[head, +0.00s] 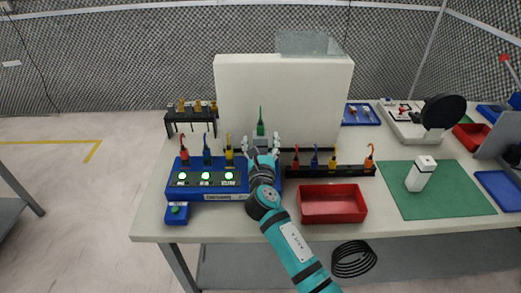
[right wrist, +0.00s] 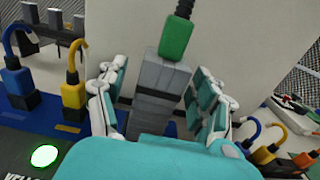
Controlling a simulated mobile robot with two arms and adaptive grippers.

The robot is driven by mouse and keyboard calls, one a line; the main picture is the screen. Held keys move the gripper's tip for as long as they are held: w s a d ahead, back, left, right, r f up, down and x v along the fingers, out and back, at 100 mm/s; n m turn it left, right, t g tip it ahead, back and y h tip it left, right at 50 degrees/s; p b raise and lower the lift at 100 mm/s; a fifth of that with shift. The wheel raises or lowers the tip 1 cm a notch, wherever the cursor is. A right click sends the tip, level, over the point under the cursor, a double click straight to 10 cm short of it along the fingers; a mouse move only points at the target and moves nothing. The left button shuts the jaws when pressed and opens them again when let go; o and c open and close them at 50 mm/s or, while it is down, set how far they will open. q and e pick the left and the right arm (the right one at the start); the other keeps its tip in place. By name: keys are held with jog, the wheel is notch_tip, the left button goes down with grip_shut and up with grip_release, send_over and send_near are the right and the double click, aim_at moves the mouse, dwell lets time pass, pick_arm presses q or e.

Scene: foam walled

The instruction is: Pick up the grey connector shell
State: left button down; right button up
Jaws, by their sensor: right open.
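A grey ribbed block (right wrist: 158,84), which looks like the grey connector shell, stands between the fingers of my right gripper (right wrist: 160,98) in the right wrist view. A green plug (right wrist: 176,38) with a dark cable sits at its upper end; this plug (head: 261,128) also shows in the head view, in front of the white panel. My right gripper (head: 262,143) is open, with one finger on each side of the grey block. Gaps show beside the block. The block's lower end is hidden behind my gripper's palm. My left gripper is not in view.
A blue test box (head: 207,193) with red, blue and yellow plugs stands left of my gripper. A black rack (head: 330,172) of coloured plugs and a red tray (head: 332,204) are to the right. A white bottle (head: 421,174) stands on a green mat (head: 455,190). The white panel (head: 300,90) rises behind.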

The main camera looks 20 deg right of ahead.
jog(key=shift+w+d, duration=0.15)
jog(key=shift+w, duration=0.3)
jog(key=shift+s, duration=0.1)
jog(key=c, duration=1.3)
jog(key=shift+r, duration=0.1)
